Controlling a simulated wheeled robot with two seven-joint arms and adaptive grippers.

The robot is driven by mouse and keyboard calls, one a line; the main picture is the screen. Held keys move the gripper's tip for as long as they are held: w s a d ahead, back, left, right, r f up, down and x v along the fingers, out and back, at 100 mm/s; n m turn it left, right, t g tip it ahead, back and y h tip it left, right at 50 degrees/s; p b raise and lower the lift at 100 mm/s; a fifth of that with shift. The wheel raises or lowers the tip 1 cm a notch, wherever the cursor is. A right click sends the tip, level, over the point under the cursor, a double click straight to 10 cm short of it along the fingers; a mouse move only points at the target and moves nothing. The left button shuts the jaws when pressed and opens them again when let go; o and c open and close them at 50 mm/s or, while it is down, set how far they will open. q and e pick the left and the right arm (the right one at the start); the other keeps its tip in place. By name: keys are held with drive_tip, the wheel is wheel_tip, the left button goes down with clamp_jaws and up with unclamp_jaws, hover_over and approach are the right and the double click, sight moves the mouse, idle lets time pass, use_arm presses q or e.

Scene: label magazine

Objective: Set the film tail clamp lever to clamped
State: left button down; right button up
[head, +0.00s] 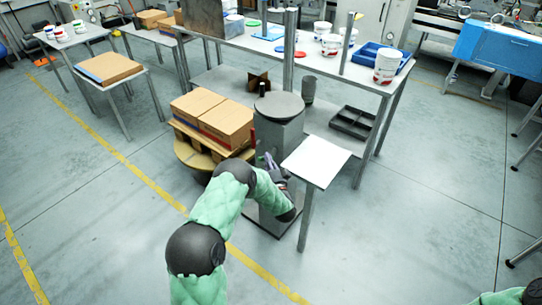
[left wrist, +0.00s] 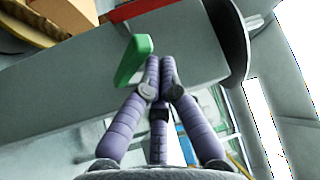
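A grey pedestal (head: 282,133) with a round dark top disc (head: 279,106) stands in the middle of the head view. In the left wrist view, a green lever-like piece (left wrist: 133,60) stands out from the grey body (left wrist: 60,100). My left gripper (head: 270,160) is at the pedestal's near side, partly hidden by my arm. In the left wrist view its purple fingers (left wrist: 159,66) are drawn together at the tips, just right of the green piece. They look close to or touching it; I cannot tell which. Whether the green piece is the clamp lever is not certain. My right gripper is out of view.
A small white-topped table (head: 317,160) stands close right of the pedestal. Cardboard boxes (head: 212,117) sit on a round stand to its left. A red part (left wrist: 135,9) lies beyond the green piece. A long bench (head: 345,77) is behind; the floor in front is clear.

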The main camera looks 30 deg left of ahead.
use_arm(q)
drive_tip(key=f, duration=0.1)
drive_tip(key=s+f+b, duration=0.1)
drive_tip(key=f, duration=0.1)
drive_tip(key=shift+f, duration=0.25)
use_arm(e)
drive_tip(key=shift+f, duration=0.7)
